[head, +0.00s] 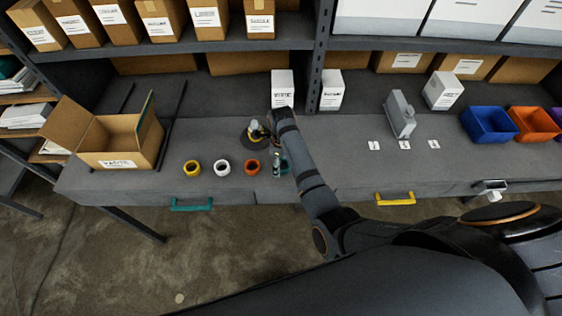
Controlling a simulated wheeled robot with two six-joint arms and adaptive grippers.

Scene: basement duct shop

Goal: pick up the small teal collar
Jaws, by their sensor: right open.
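The small teal collar (284,164) stands on the grey workbench, at the right end of a row of collars. It is partly hidden by my right arm and gripper. My right gripper (277,166) is open and points down close to the collar's left side. I cannot tell whether a finger touches it or whether the collar lies between the fingers. My left gripper is not in view.
Yellow (192,168), white (222,167) and orange (252,167) collars stand to the left. A dark round item (255,135) sits behind. An open cardboard box (117,143) stands at left, blue (489,125) and orange (533,124) bins at right.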

